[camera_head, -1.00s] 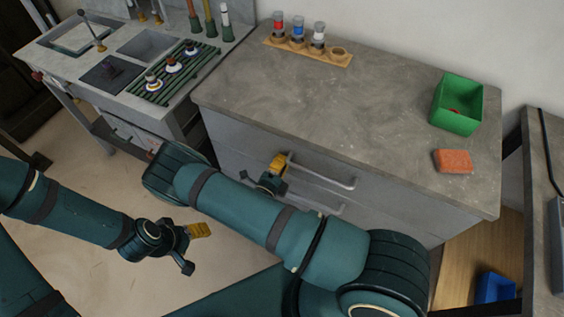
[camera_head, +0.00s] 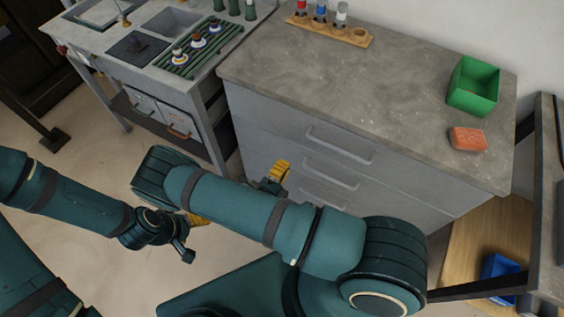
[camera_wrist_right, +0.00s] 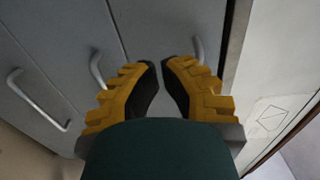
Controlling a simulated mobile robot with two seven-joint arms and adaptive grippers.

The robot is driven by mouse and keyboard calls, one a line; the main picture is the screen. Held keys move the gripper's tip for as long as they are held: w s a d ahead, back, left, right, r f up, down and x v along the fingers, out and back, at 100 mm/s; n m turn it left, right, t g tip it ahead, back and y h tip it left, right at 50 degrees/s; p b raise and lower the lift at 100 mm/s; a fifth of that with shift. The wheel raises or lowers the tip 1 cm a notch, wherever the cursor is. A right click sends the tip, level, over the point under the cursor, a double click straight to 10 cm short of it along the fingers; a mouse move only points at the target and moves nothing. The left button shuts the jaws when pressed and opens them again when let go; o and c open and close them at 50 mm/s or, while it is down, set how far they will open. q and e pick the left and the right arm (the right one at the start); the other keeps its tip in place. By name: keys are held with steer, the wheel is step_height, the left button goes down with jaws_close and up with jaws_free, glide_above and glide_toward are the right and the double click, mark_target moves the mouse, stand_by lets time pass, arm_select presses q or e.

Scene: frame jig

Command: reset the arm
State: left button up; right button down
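My right gripper (camera_head: 279,172) shows its yellow fingers just past my right arm, in front of the grey drawer cabinet (camera_head: 290,140). In the right wrist view its two yellow fingers with dark pads (camera_wrist_right: 161,66) are apart with a narrow gap and nothing between them. The drawer fronts and bar handles lie beyond. My left gripper (camera_head: 197,219) is low on the left, above the floor. Its fingers are mostly hidden behind my right arm, so its opening cannot be judged.
The cabinet top holds a green box (camera_head: 473,88), an orange sponge (camera_head: 468,139) and a wooden rack (camera_head: 330,30) with small bottles. A sink counter (camera_head: 100,52) with a dark green rack (camera_head: 200,48) stands left. A blue bin (camera_head: 500,277) sits lower right. Pale floor lies open at left.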

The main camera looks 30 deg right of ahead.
steer(key=shift+s+a, duration=0.3)
steer(key=shift+a, duration=0.1)
steer(key=s+d+f+m+g+y, duration=0.1)
steer(key=s+d+f+m+g, duration=0.1)
steer(key=s+m+g, duration=0.4)
steer(key=s+d+f+m+g+y, duration=0.1)
steer(key=s+m+g, duration=0.5)
steer(key=s, duration=0.1)
steer(key=s+a+f+m+g+y, duration=0.1)
steer(key=s+a+m+g+y, duration=0.45)
steer(key=m, duration=0.35)
steer(key=w+a+r+m+t+y, duration=0.2)
steer(key=a+m+t+y, duration=0.1)
steer(key=a+m+y, duration=0.85)
steer(key=w+d+r+m+t, duration=0.3)
steer(key=w+r+m+t, duration=0.2)
steer(key=w+m, duration=0.4)
steer(key=m, duration=0.3)
steer(key=shift+d+t, duration=0.35)
